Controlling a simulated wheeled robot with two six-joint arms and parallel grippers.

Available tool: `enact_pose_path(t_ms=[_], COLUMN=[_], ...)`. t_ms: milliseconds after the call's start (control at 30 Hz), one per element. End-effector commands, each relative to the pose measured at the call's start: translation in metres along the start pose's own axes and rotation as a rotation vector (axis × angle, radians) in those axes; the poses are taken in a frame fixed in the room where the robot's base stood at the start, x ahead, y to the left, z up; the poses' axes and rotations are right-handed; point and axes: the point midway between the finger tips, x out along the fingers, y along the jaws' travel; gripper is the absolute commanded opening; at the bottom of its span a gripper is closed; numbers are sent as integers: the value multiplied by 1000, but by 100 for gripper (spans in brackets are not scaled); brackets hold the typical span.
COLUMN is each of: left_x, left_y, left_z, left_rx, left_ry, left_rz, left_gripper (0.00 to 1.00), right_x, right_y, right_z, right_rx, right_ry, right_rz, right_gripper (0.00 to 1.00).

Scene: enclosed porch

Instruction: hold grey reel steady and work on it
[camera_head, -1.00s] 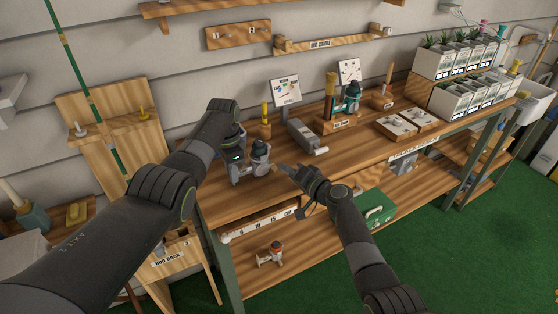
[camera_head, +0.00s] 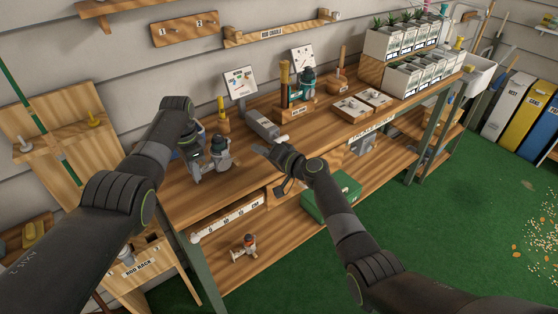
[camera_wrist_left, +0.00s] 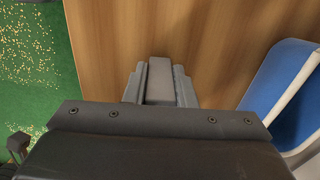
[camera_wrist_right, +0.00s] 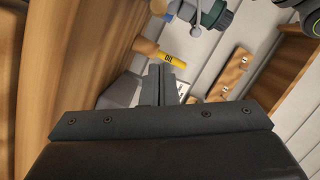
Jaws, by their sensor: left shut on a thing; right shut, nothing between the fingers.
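The grey reel (camera_head: 219,154) stands on the wooden bench top in the head view. My left gripper (camera_head: 195,157) is at the reel's left side and partly hidden by its own arm. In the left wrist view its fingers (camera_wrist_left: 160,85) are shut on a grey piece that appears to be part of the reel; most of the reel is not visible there. My right gripper (camera_head: 262,151) is to the right of the reel, apart from it, above the bench's front edge. Its fingers are together and empty in the right wrist view (camera_wrist_right: 161,86).
A grey box-shaped device (camera_head: 262,125) lies behind my right gripper. A teal reel (camera_head: 307,80) stands in a wooden holder further back. A blue tray with a white rim (camera_wrist_left: 275,80) is beside my left gripper. A green box (camera_head: 332,197) sits on the lower shelf.

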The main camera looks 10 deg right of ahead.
Motion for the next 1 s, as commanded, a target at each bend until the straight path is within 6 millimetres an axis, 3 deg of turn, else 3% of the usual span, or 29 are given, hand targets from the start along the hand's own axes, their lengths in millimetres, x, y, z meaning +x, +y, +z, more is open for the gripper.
enact_pose_path(t_ms=[400, 667, 767, 867, 1000], left_x=[0, 0, 0, 0, 0], left_y=[0, 0, 0, 0, 0], left_z=[0, 0, 0, 0, 0], left_rx=[0, 0, 0, 0, 0], left_ry=[0, 0, 1, 1, 0], left_rz=[0, 0, 0, 0, 0], left_gripper=[0, 0, 0, 0, 0], right_x=[-60, -88, -92, -92, -93], right_y=[2, 1, 1, 1, 0], right_z=[4, 4, 6, 20, 53], right_rx=[4, 4, 5, 2, -16], right_ry=[-2, -2, -1, 17, 85], right_rz=[4, 4, 3, -6, -18], right_gripper=[0, 0, 10, 24, 25])
